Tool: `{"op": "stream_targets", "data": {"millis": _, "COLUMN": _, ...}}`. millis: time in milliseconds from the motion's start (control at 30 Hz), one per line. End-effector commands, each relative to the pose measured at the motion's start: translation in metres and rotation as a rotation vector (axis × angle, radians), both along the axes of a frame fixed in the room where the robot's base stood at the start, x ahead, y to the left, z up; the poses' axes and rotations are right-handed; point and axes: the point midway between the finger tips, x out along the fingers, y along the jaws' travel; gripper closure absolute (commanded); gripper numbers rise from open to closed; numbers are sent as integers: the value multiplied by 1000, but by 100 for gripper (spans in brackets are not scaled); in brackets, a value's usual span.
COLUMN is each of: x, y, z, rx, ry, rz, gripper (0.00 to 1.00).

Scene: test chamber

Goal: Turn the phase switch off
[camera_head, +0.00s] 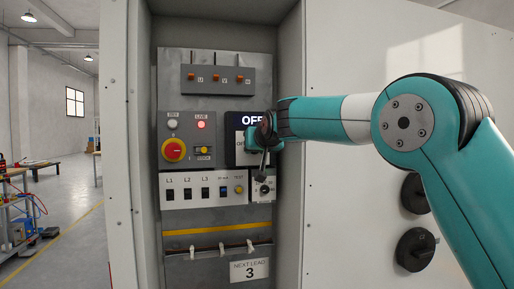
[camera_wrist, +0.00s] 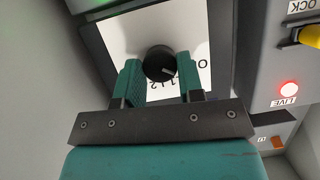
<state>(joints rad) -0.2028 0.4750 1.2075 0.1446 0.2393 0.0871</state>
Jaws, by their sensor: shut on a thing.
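The phase switch's round black knob (camera_wrist: 158,64) shows in the wrist view on a white plate (camera_wrist: 195,35) with printed marks, an O among them. A light pointer line is on the knob. The teal fingers of my gripper (camera_wrist: 158,74) stand on either side of the knob and are shut on it. In the head view my gripper (camera_head: 262,140) is at the right side of the cabinet panel, and it hides the knob.
Below are several rocker switches (camera_head: 188,193) and a small selector (camera_head: 263,190). The cabinet's right wall (camera_head: 289,200) is close beside my arm.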

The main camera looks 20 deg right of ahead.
Motion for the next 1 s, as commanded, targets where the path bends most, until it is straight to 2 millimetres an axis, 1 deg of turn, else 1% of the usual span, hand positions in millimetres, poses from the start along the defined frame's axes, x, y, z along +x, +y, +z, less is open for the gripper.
{"op": "stream_targets", "data": {"millis": 200, "x": 0, "y": 2, "z": 0, "rx": -134, "ry": 2, "rz": 2, "gripper": 89}}
{"op": "stream_targets", "data": {"millis": 400, "x": 0, "y": 2, "z": -1, "rx": -205, "ry": 2, "rz": 1, "gripper": 89}}
{"op": "stream_targets", "data": {"millis": 967, "x": 0, "y": 2, "z": -1, "rx": -239, "ry": 1, "rz": 0, "gripper": 89}}
{"op": "stream_targets", "data": {"millis": 1000, "x": 0, "y": 2, "z": -1, "rx": -239, "ry": 1, "rz": 0, "gripper": 63}}
